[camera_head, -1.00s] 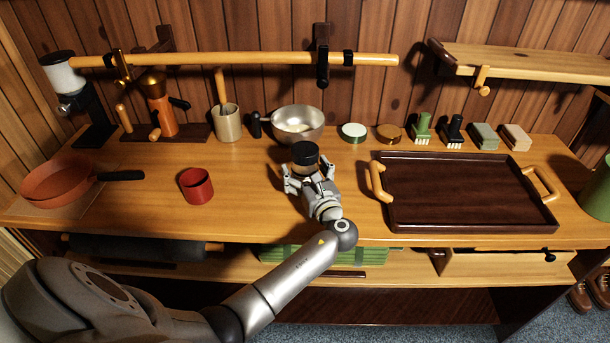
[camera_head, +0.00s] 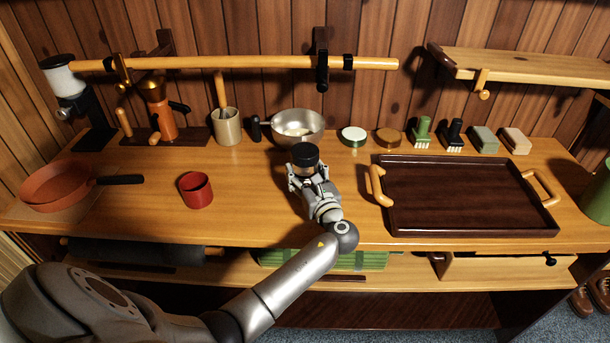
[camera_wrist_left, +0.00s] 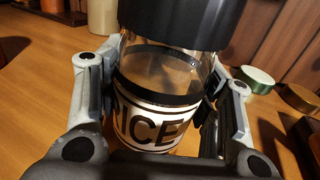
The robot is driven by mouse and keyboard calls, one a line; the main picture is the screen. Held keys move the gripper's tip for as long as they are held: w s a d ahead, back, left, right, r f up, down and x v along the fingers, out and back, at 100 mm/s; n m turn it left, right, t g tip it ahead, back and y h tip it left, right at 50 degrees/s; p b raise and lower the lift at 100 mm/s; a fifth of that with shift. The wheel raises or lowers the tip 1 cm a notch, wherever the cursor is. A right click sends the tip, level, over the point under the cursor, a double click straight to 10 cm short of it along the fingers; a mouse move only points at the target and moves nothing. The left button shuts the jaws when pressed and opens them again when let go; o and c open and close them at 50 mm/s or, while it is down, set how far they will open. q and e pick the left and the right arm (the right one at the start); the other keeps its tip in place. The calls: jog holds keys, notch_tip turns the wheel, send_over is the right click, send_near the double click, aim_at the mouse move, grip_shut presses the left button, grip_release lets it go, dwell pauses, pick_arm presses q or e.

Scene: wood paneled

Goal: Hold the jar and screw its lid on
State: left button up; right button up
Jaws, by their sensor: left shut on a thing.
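A clear glass jar with a white label reading "RICE" (camera_wrist_left: 155,115) stands on the wooden counter, and it also shows in the head view (camera_head: 304,170). A black lid (camera_head: 305,153) sits on top of the jar; it fills the top of the left wrist view (camera_wrist_left: 182,20). I cannot tell how tightly it is screwed. My left gripper (camera_head: 306,181) is shut on the jar's body, one finger on each side, below the lid. The wrist view shows both fingers (camera_wrist_left: 160,95) against the jar. My right gripper is not in view.
A metal bowl (camera_head: 310,120) stands behind the jar and a red cup (camera_head: 196,192) to its left. A dark tray (camera_head: 460,215) with wooden handles lies to the right. Green-rimmed (camera_head: 353,135) and brown (camera_head: 389,136) round pieces lie behind. The counter between cup and jar is clear.

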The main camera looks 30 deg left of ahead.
pick_arm(q)
notch_tip(320, 180, up, 3)
jog(key=shift+f, duration=0.1)
jog(key=s+d+r, duration=0.2)
jog(key=s+r, duration=0.2)
jog(key=s, duration=0.2)
jog(key=s+d+r, duration=0.3)
jog(key=s+r, duration=0.2)
jog(key=s, duration=0.2)
jog(key=shift+d+r+b, duration=0.25)
jog(key=shift+r+b, duration=0.05)
jog(key=o, duration=0.7)
jog(key=c, duration=1)
